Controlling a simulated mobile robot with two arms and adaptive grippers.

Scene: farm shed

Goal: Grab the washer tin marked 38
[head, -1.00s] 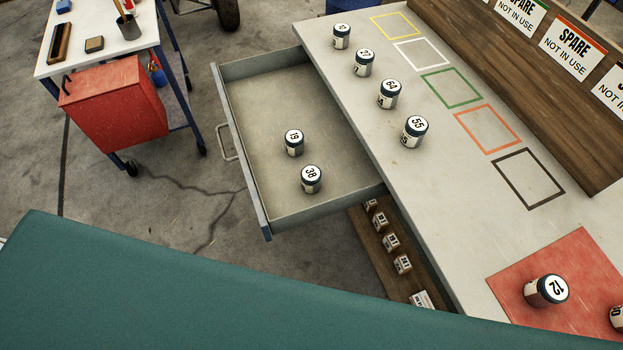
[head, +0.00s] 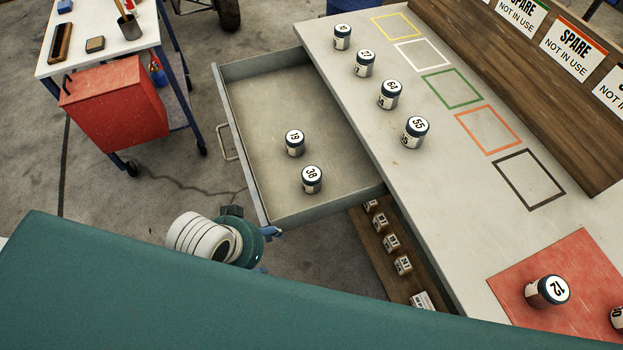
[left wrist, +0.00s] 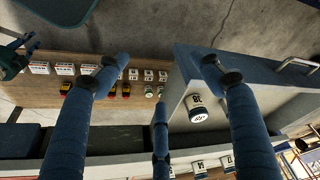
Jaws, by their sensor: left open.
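The washer tin marked 38 (head: 312,180) stands upright in the open drawer (head: 285,213), close to its front right corner. It has a dark rim and a white numbered lid. It also shows in the left wrist view (left wrist: 196,108), beyond and between the fingers. A tin marked 19 (head: 295,143) stands behind it in the same drawer. My left gripper (head: 270,249) is outside the drawer, by its near corner, partly hidden by my own body. In the left wrist view its blue fingers (left wrist: 164,72) are spread and empty.
Several numbered tins, including 55 (head: 414,132), stand on the bench top (head: 420,190) beside the drawer. A red mat (head: 520,300) holds tin 12 (head: 547,291). A wooden shelf (head: 372,240) with small boxes sits below. A tool cart with a red box (head: 115,105) stands left.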

